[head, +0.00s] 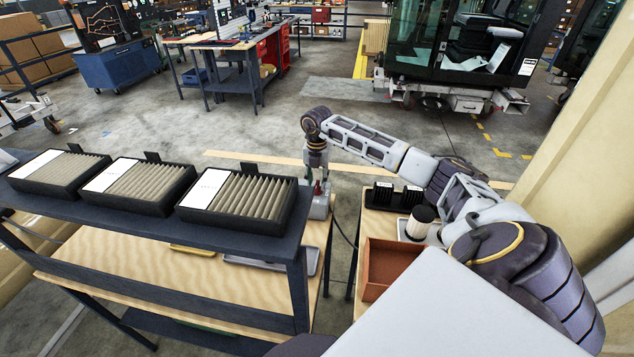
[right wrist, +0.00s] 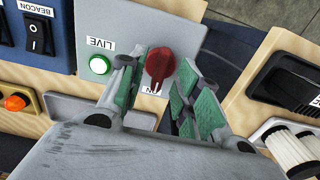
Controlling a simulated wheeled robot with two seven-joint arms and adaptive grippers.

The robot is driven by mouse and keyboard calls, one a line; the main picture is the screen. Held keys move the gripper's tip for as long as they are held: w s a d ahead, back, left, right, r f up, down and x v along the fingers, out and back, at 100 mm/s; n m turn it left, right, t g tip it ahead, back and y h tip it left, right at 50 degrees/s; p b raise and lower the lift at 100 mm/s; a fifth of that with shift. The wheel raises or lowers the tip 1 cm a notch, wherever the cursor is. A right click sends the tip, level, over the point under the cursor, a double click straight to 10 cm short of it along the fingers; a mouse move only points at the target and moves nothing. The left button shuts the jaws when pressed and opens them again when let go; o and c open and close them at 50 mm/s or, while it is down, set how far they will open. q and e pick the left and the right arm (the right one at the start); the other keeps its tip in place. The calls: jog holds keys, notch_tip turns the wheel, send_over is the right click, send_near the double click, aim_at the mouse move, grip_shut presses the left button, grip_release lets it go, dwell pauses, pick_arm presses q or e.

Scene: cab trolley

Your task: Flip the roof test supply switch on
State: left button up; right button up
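The roof test supply switch is a red rotary knob (right wrist: 160,62) on a grey box (right wrist: 185,18); both also show in the head view, the knob (head: 318,187) and the box (head: 320,208). The knob's pointer end faces down in the right wrist view, beside a label partly hidden by my gripper. A green lamp (right wrist: 99,65) marked LIVE sits left of the knob. My right gripper (right wrist: 157,73) has its green-padded fingers apart, one on each side of the knob; I cannot tell whether either touches it. It also shows in the head view (head: 317,168). My left gripper is out of view.
A blue panel with a BEACON rocker switch (right wrist: 37,35) and an orange button (right wrist: 14,103) are left of the box. Black holders (head: 397,197), a white cylinder (head: 421,218) and an orange-brown tray (head: 388,266) stand to the right. A shelf with filter trays (head: 238,194) is left.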

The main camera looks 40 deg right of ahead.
aim_at(317, 184)
notch_tip(317, 184, up, 11)
dwell(0.6)
jog(key=shift+f, duration=0.1)
jog(key=shift+a, duration=0.1)
dwell(0.4)
